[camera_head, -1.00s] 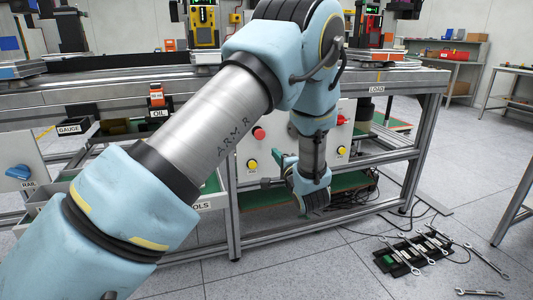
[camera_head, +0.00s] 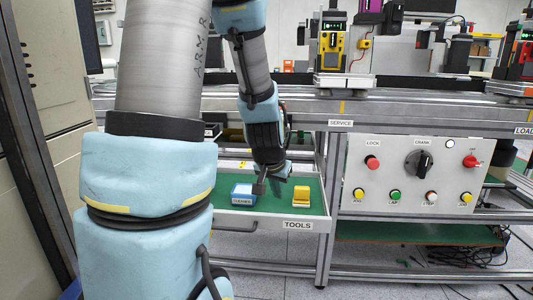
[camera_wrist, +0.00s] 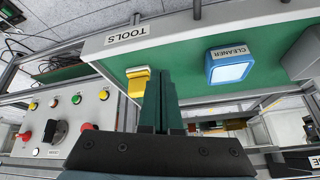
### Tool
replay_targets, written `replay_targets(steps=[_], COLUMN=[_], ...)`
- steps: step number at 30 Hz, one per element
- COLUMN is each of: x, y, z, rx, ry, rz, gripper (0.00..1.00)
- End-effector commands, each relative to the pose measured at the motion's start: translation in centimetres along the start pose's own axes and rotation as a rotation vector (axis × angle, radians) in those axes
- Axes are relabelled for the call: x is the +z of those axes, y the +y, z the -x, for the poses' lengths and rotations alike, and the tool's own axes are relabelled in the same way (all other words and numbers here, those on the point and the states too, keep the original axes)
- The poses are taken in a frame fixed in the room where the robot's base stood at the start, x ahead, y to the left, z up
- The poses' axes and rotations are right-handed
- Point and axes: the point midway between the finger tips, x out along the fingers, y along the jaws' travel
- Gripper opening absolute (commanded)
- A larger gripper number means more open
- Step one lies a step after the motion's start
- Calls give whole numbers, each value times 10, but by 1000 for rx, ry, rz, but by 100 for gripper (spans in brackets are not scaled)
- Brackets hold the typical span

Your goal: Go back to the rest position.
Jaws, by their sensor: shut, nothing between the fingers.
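My gripper (camera_head: 272,187) hangs over the open green-lined TOOLS drawer (camera_head: 262,223) in the head view, at the end of my blue and grey arm. In the wrist view its two dark fingers (camera_wrist: 161,98) are together with nothing between them. A blue box labelled CLEANER (camera_head: 243,194) lies in the drawer left of my gripper, and a yellow item (camera_head: 301,196) lies to the right. In the wrist view the yellow item (camera_wrist: 137,82) shows just left of my fingers and the CLEANER box (camera_wrist: 230,66) to the right. I cannot tell the exact height above the drawer.
A control panel (camera_head: 411,172) with buttons and a crank knob stands right of the drawer. The bench rail (camera_head: 420,112) runs across behind my arm, with a yellow device (camera_head: 333,45) on it. A grey cabinet (camera_head: 40,85) stands close on the left. Cables lie low at right.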

Motion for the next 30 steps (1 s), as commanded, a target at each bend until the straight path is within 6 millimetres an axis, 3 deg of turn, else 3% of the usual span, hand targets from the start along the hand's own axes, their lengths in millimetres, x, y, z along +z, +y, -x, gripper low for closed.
replay_targets(steps=[3, 12, 15, 26, 30], x=[37, 113, 138, 96, 75], y=[-19, -47, -35, -43, -46], z=[21, 65, 66, 131, 168], rx=[-1, -46, -25, -28, -27], ry=[-95, -291, -411, -392, -391], rz=[116, 342, 354, 351, 351], gripper=[0, 0, 0, 0, 0])
